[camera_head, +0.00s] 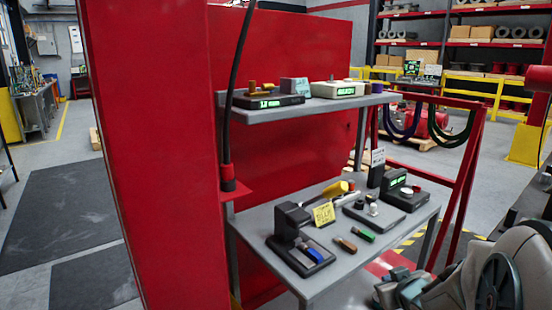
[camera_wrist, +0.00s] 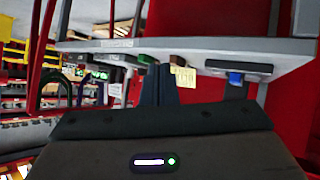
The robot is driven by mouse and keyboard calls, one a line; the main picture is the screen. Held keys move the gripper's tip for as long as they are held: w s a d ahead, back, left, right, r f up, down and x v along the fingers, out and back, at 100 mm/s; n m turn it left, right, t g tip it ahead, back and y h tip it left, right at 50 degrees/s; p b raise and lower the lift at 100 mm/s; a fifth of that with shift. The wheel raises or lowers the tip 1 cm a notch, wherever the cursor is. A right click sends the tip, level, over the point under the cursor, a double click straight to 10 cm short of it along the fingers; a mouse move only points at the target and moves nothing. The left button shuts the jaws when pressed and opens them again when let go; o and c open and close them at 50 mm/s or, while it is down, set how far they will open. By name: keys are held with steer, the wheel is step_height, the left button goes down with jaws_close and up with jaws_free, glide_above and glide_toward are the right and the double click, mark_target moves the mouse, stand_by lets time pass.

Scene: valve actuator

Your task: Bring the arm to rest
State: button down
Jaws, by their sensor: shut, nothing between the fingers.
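My gripper (camera_wrist: 160,78) shows in the wrist view as two dark fingers pressed together, with nothing between them. They stand in front of the grey workbench (camera_wrist: 122,44), apart from its items as far as I can tell. In the head view, my grey arm fills the lower right corner, folded low beside the workbench (camera_head: 330,290). I cannot make out the fingertips clearly there.
A black stand with a blue piece (camera_head: 315,252), a yellow note (camera_head: 324,214) and several small parts lie on the bench. An upper shelf (camera_head: 290,107) holds displays. A red post (camera_head: 150,150) stands left. A red frame (camera_head: 462,190) is behind. Floor is open at far left.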

steer(key=s+a+r+m+g+p, duration=0.1)
steer(key=s+a+r+g+p, duration=0.1)
steer(key=s, duration=0.4)
steer(key=s+a+r+m+g+p, duration=0.1)
steer(key=s+a+r+g+p, duration=0.1)
steer(key=s+a, duration=0.4)
steer(key=s+a+r+m+g+p, duration=0.1)
steer(key=s+a+r+g+p, duration=0.1)
steer(key=s+a+r+g, duration=0.2)
steer(key=s+r, duration=0.1)
steer(key=s, duration=0.2)
steer(key=shift+r+g, duration=0.3)
steer(key=shift+r, duration=0.05)
